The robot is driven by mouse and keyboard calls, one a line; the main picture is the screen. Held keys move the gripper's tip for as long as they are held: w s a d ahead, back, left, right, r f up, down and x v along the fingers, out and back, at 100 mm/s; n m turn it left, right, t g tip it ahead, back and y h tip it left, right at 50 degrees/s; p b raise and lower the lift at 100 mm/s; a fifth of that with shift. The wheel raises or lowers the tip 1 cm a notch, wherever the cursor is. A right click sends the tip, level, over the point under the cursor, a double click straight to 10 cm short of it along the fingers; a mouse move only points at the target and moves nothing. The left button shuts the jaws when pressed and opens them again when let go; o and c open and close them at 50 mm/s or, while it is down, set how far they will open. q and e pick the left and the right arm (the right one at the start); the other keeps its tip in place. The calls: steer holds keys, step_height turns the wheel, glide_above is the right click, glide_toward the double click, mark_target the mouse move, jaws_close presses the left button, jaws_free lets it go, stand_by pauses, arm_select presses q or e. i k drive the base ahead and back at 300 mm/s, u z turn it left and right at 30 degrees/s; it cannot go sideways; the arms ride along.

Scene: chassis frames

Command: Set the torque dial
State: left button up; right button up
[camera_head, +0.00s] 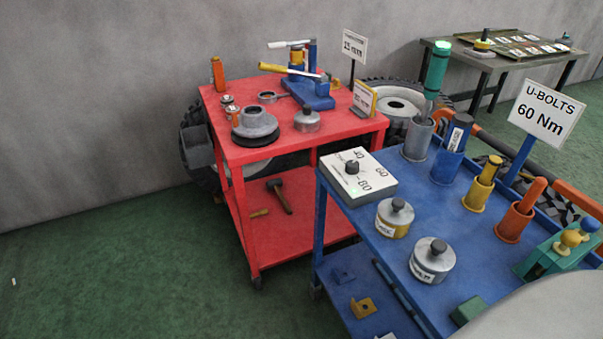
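The torque dial box (372,194) is a pale box with a dark knob (352,168) on top. It sits at the left corner of the blue cart (408,274). Printed numbers show around the knob; 60 and 80 are readable, and a third looks like 40. A small green spot shows near the box's front edge. I cannot tell which number the knob points to. A white sign (541,111) above the cart reads "U-BOLTS 60 Nm". Neither gripper is in view.
The blue cart also holds two lidded canisters (394,220) (432,262) and several coloured holders with tools. A red cart (232,180) with tools and parts stands to the left. A grey table (470,59) stands at the back right.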

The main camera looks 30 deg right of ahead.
mark_target(352, 167)
steer(key=u, duration=0.55)
steer(key=i, duration=0.5)
steer(key=z, duration=0.9)
steer(key=i, duration=0.65)
steer(key=z, duration=0.7)
